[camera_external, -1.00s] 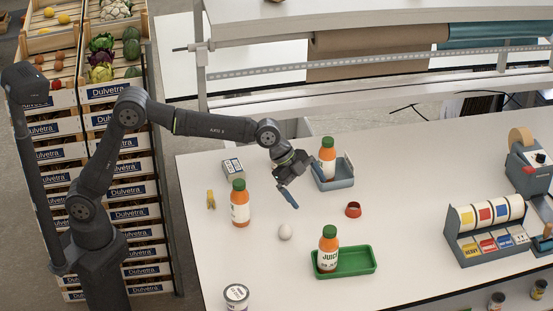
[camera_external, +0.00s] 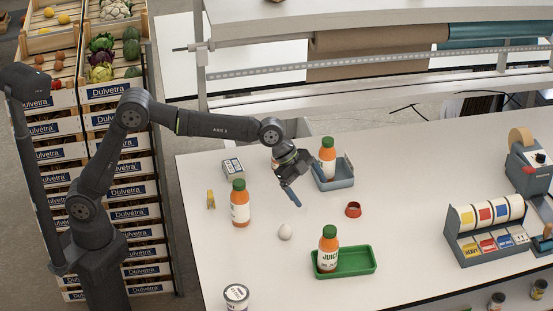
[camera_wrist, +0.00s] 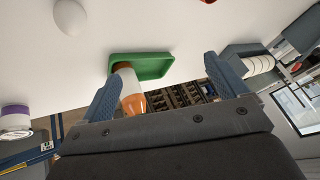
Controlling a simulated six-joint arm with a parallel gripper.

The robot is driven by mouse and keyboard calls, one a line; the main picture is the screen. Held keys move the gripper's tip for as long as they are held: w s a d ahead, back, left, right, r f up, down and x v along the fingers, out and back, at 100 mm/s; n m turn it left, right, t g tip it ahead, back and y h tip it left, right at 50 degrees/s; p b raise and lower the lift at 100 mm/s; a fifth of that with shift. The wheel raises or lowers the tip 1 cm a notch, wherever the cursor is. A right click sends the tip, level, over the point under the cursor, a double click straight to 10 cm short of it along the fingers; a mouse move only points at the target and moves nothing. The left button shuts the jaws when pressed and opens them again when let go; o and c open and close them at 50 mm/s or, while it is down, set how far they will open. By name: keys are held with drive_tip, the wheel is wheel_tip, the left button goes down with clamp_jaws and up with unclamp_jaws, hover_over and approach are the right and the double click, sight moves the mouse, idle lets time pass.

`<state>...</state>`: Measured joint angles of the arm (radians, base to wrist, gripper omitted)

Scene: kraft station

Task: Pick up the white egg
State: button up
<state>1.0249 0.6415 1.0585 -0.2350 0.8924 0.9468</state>
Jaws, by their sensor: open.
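The white egg (camera_external: 285,232) lies on the white table, left of the green tray. It also shows in the wrist view (camera_wrist: 70,17), at the top left. My gripper (camera_external: 293,197) hangs above the table, up and slightly right of the egg in the external view, and apart from it. Its two blue fingers are spread in the wrist view (camera_wrist: 160,85), with nothing held between them.
A juice bottle (camera_external: 328,250) stands in a green tray (camera_external: 364,262). Another bottle (camera_external: 240,205) stands left of the egg. A third bottle (camera_external: 327,154) is in a grey-blue holder (camera_external: 340,180). A red ring (camera_external: 353,210) and a white tub (camera_external: 236,297) lie nearby.

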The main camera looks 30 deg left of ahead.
drive_tip(key=c, duration=0.5)
wheel_tip(320, 180, up, 3)
drive_tip(key=n+g+y, duration=0.1)
drive_tip(key=n+y, duration=0.2)
drive_tip(key=y, duration=0.2)
hover_over(285, 230)
drive_tip(key=w+a, duration=0.2)
drive_tip(key=f, duration=0.7)
drive_tip(key=d+f, duration=0.1)
drive_tip(key=f, duration=0.3)
drive_tip(key=shift+s+f, duration=0.35)
drive_tip(key=shift+s, duration=0.05)
drive_tip(key=shift+d+f, duration=0.2)
drive_tip(key=shift+f, duration=2.4)
